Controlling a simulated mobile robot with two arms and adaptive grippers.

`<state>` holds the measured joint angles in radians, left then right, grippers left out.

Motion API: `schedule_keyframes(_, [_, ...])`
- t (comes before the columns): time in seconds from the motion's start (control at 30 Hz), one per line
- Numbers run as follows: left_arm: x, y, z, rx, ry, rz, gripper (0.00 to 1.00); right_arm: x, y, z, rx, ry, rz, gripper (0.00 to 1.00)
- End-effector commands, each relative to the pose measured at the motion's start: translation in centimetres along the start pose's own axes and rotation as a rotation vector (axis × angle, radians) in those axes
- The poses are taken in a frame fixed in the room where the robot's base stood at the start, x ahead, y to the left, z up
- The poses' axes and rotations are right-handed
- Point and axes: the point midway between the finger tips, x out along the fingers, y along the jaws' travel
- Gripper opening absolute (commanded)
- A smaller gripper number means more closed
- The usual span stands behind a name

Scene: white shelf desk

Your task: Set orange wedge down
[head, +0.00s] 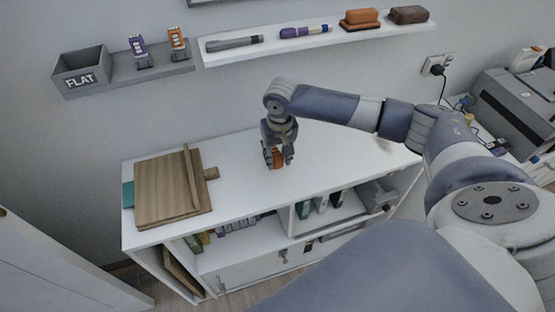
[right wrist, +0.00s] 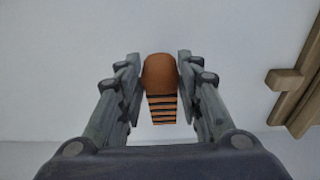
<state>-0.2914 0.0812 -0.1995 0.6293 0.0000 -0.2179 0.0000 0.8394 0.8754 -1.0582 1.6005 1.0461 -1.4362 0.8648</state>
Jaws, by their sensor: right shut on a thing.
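My right gripper (head: 277,158) is shut on the orange wedge (head: 278,160) above the white desk top (head: 330,160). In the right wrist view the orange wedge (right wrist: 160,85) sits between the two fingers of the gripper (right wrist: 160,75). It has a rounded plain orange end and a part with dark stripes. White surface lies around it. I cannot tell whether the wedge touches the desk top. My left gripper is not in view.
A wooden board (head: 165,190) with a bar on it lies on the left of the desk top. Shelves below hold small boxes (head: 303,208). A wall shelf (head: 330,35) carries markers and two blocks. The desk top right of the gripper is clear.

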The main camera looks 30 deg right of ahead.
Motion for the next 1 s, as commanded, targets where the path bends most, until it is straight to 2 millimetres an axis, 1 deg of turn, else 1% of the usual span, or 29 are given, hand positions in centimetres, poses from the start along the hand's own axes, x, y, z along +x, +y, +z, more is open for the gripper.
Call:
schedule_keyframes(0.03, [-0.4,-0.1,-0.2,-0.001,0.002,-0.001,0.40,0.7,0.0,0.2,-0.001,-0.004,0.002,0.00])
schedule_keyframes(0.1, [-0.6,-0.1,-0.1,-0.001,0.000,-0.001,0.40,1.6,-0.1,0.3,-0.001,-0.003,0.002,0.00])
schedule_keyframes(0.2, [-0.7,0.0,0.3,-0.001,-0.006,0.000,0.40,2.4,-0.1,0.3,-0.001,-0.001,0.001,0.00])
schedule_keyframes(0.4, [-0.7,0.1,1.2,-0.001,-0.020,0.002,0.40,2.5,-0.1,0.4,-0.001,-0.001,0.001,0.00])
schedule_keyframes(0.57, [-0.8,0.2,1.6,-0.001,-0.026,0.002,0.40,2.8,-0.1,0.4,0.000,-0.002,0.000,0.00])
schedule_keyframes(0.6, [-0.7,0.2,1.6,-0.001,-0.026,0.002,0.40,2.8,-0.1,0.4,-0.001,-0.001,0.001,0.42])
schedule_keyframes(0.63, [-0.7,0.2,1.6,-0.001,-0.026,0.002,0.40,2.8,-0.1,0.4,-0.001,-0.001,0.001,0.49])
schedule_keyframes(0.67, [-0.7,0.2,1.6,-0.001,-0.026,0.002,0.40,2.8,-0.1,0.4,-0.001,-0.001,0.001,0.53])
schedule_keyframes(1.0, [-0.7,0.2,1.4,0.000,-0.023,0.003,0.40,2.7,-0.1,0.4,-0.001,-0.001,0.001,0.53])
